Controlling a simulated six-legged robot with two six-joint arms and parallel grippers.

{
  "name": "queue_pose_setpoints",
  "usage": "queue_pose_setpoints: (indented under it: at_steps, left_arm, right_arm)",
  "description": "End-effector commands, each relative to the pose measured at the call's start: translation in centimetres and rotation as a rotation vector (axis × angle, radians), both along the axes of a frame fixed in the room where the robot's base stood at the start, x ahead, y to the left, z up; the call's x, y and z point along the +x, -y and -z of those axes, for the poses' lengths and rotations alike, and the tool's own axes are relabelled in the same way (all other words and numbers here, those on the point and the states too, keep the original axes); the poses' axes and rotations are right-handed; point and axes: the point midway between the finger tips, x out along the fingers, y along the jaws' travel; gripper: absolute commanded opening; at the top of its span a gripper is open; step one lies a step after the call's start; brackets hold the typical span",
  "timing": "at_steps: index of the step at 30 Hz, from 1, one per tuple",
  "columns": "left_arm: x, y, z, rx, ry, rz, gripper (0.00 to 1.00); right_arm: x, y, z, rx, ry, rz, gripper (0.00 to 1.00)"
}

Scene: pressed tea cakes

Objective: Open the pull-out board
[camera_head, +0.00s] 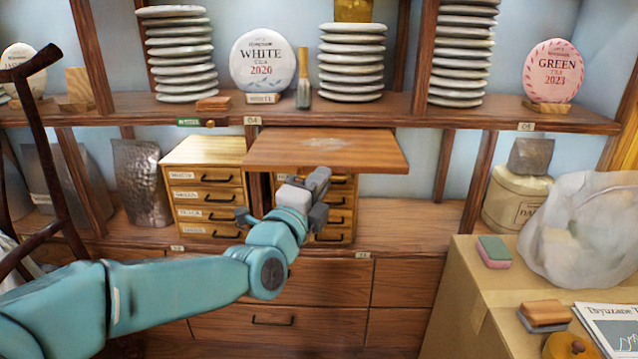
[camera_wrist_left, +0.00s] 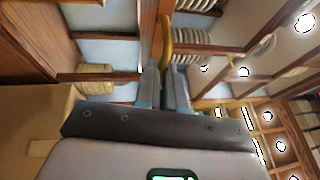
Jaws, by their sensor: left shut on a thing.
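The pull-out board (camera_head: 325,150) is a flat brown wooden panel under the middle shelf, above the small drawer chests. It sticks out over them towards me. My left gripper (camera_head: 319,177) is at the board's front edge, in front of the right drawer chest. In the left wrist view, its fingers (camera_wrist_left: 163,75) are shut on a narrow brass-coloured piece (camera_wrist_left: 166,40), which looks like the board's handle. The contact itself is hidden in the head view. My right gripper is not in view.
A small drawer chest (camera_head: 203,190) stands left of the gripper. Stacked tea cakes (camera_head: 352,62) and a white round "2020" tea cake (camera_head: 263,66) stand on the shelf above. A cardboard box (camera_head: 462,285) with a plastic bag (camera_head: 580,230) is at right. Space in front of the board is free.

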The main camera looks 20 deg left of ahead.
Motion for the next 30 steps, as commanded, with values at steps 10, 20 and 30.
queue_pose_setpoints:
  at_steps: [10, 20, 30]
  left_arm:
    - [-0.1, 0.0, -0.1, 0.0, 0.001, -0.001, 0.34]
    - [-2.4, -0.2, 0.2, 0.0, 0.002, -0.001, 0.34]
    - [-11.1, -1.3, 1.7, -0.001, 0.002, -0.002, 0.34]
  right_arm:
    - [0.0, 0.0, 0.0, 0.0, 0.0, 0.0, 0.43]
    - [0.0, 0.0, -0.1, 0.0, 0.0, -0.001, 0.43]
    - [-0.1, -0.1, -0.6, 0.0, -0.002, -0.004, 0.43]
